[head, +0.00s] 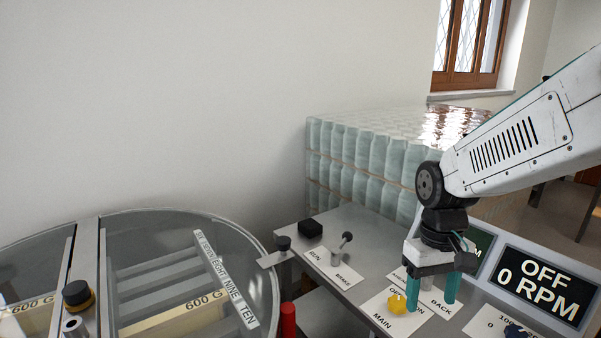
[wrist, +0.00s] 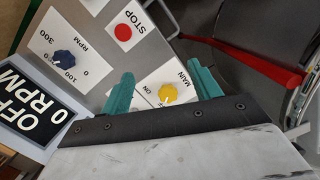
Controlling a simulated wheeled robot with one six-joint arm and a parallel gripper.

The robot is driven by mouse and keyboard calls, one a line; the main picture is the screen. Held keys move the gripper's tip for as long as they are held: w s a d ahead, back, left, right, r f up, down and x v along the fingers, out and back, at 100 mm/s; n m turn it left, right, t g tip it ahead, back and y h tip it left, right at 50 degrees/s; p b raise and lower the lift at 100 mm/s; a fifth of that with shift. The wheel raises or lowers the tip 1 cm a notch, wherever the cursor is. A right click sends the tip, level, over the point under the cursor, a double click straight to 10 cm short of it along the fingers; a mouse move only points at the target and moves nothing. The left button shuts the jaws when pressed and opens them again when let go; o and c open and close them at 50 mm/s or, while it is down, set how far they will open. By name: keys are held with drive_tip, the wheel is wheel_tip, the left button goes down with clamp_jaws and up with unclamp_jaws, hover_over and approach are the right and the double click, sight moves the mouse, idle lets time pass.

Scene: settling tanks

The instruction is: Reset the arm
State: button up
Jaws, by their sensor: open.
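My gripper (head: 434,290) hangs at the end of my white arm, pointing down over the control panel at the right of the head view. Its two teal fingers are apart, with nothing held between them. In the wrist view my gripper (wrist: 160,88) shows the gap between the fingers. The yellow MAIN knob (head: 397,303) lies just left of the fingers in the head view. In the wrist view the yellow knob (wrist: 168,93) appears between the fingertips. I cannot tell whether a finger touches it.
A display (head: 541,283) reads OFF, 0 RPM. The wrist view shows a red STOP button (wrist: 123,32) and a blue RPM knob (wrist: 65,58). A RUN/BRAKE lever (head: 345,240) stands on the panel. A clear-lidded round tank (head: 150,225) is at left. Wrapped jars (head: 360,160) stand behind.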

drive_tip(key=s+d+r+m+t, duration=0.1)
drive_tip(key=s+r, duration=0.3)
drive_tip(key=s, duration=0.4)
drive_tip(key=s+d+r+t, duration=0.1)
drive_tip(key=s+r, duration=0.3)
drive_tip(key=s, duration=0.4)
drive_tip(key=shift+s+r+m+t, duration=0.15)
drive_tip(key=shift+r+m+t, duration=0.05)
drive_tip(key=shift+m+t, duration=0.2)
